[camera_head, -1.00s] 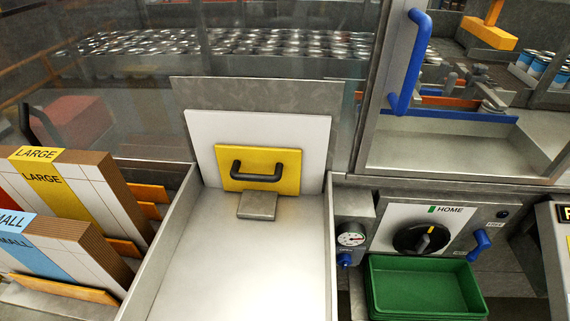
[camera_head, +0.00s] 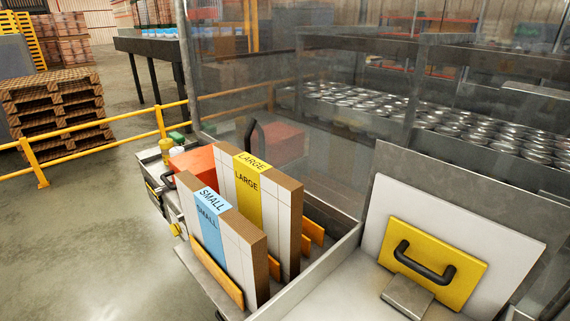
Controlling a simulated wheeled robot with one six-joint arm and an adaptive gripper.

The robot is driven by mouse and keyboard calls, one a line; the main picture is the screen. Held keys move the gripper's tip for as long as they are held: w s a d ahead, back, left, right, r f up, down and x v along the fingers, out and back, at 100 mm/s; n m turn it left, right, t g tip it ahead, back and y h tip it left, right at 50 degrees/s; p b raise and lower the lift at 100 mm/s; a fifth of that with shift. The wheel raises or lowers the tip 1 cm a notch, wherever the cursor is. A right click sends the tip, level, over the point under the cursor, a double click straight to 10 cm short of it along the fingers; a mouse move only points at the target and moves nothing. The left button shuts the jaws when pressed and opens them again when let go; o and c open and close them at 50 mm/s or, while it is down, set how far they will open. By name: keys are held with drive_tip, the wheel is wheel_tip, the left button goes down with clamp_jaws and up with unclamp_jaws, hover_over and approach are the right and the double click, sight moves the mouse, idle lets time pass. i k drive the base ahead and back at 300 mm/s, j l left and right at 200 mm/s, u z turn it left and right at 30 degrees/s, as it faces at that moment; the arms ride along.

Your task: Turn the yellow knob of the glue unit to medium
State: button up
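A small yellow part (camera_head: 177,230), which looks like a knob, is low on the front of a grey unit (camera_head: 153,178) at the left, beyond the cartons. The unit is partly hidden by the cartons, and I cannot make out any scale or setting on it. A red box-shaped part (camera_head: 194,161) with a dark handle sits beside it. My gripper is not in view.
Carton stacks labelled SMALL (camera_head: 213,200) and LARGE (camera_head: 252,178) stand in a rack. A yellow plate (camera_head: 432,262) with a black handle is at right. Clear panels stand behind. Open floor (camera_head: 90,235) lies left, before a yellow railing (camera_head: 90,132).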

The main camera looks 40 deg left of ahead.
sight(176, 228)
drive_tip(key=u, duration=1.7)
